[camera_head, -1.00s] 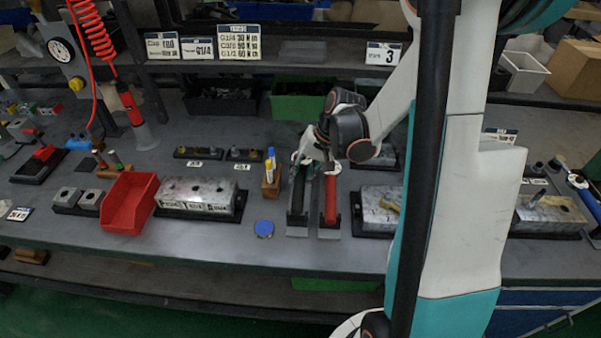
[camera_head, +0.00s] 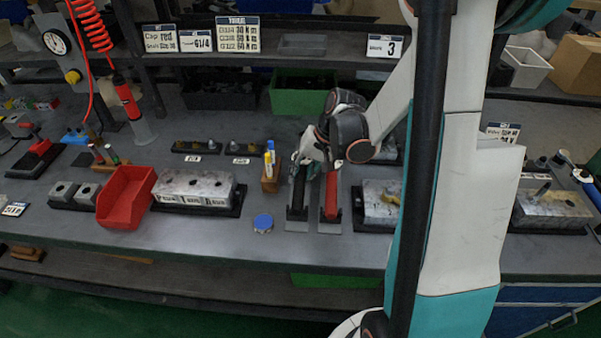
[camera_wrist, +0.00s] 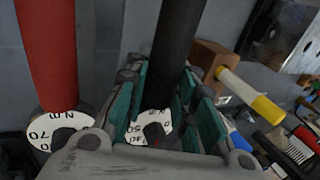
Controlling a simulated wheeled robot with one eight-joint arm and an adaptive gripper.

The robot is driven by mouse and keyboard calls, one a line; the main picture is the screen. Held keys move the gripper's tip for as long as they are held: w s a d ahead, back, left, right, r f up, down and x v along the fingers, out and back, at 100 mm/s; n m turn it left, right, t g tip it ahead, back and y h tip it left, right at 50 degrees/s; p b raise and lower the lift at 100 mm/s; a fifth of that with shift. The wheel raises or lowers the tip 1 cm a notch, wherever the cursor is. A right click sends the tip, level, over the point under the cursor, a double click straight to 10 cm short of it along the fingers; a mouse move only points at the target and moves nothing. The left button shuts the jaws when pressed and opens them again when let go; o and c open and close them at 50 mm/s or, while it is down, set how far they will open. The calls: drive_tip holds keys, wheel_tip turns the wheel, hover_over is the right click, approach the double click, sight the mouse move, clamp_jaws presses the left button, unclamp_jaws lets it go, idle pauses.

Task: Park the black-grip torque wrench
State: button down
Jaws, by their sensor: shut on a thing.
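Whether the black-grip wrench is fully seated cannot be told.
A wooden marker holder (camera_head: 270,183) stands close left of the black-grip wrench. A blue round lid (camera_head: 263,223) lies in front. A metal block (camera_head: 381,203) is right of the red-grip wrench. A red bin (camera_head: 127,197) and a long metal block (camera_head: 195,188) are further left.

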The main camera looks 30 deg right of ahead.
drive_tip(key=shift+f, duration=0.4)
drive_tip(key=c, duration=1.3)
unclamp_jaws()
drive_tip(key=shift+r, duration=0.15)
drive_tip(key=v, duration=1.1)
drive_tip(key=shift+s+d+r, duration=0.15)
drive_tip(key=shift+s+r, duration=0.05)
drive_tip(key=shift+r, duration=0.15)
